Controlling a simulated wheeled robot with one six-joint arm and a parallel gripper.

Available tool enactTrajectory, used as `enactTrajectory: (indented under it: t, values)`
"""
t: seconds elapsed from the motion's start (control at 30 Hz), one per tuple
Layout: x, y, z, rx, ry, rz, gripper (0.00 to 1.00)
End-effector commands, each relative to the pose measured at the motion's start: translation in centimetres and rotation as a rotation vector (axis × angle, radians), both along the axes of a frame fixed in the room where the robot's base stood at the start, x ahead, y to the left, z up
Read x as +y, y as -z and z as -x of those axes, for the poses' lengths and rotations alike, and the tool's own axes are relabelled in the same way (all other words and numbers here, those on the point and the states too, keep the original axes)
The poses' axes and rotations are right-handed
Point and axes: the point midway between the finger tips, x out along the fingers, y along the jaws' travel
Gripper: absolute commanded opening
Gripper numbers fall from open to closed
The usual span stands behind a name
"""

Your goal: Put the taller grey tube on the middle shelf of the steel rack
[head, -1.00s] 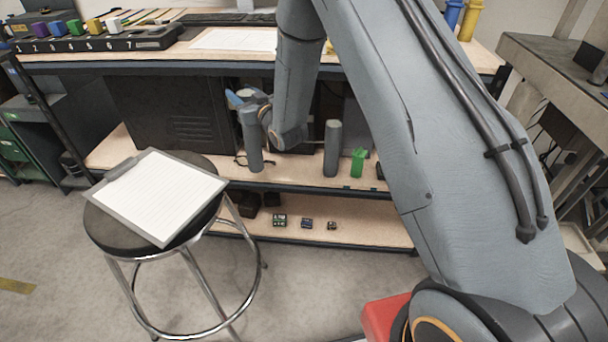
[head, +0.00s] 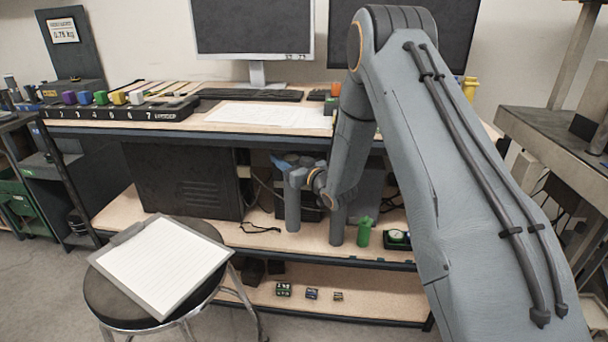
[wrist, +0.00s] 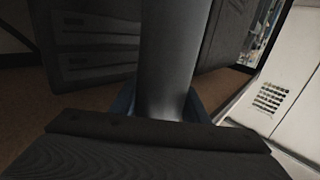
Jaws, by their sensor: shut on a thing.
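My gripper (head: 289,166) has blue fingers and is shut on an upright grey tube (head: 293,208) under the workbench. The held tube also shows in the wrist view (wrist: 173,50), rising between the blue fingers. Its lower end is over or on the bench's lower wooden shelf; I cannot tell if it touches. A second grey tube (head: 338,226) stands on that shelf to the right, its top partly hidden by my arm. The held tube looks a little longer. I cannot make out a steel rack in either view.
A green object (head: 364,232) stands beside the second tube. A dark computer case (head: 188,183) is to the left, with glasses (head: 258,228) in front. A stool (head: 105,300) with a clipboard (head: 160,262) stands front left. The bench top (head: 225,127) is above my gripper.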

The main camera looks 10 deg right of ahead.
Motion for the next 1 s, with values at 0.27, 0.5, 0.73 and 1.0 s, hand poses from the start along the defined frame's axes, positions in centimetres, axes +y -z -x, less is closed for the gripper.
enactTrajectory:
  t: [0.27,0.5,0.73,1.0]
  values:
    - [-4.0,-0.2,-0.4,-0.004,0.002,-0.001,0.00]
    - [-5.9,-0.3,-0.5,-0.005,0.001,0.000,0.00]
    - [-6.0,1.4,-0.5,-0.003,-0.001,-0.001,0.00]
    - [-6.0,2.8,-0.6,-0.004,0.000,0.000,0.00]
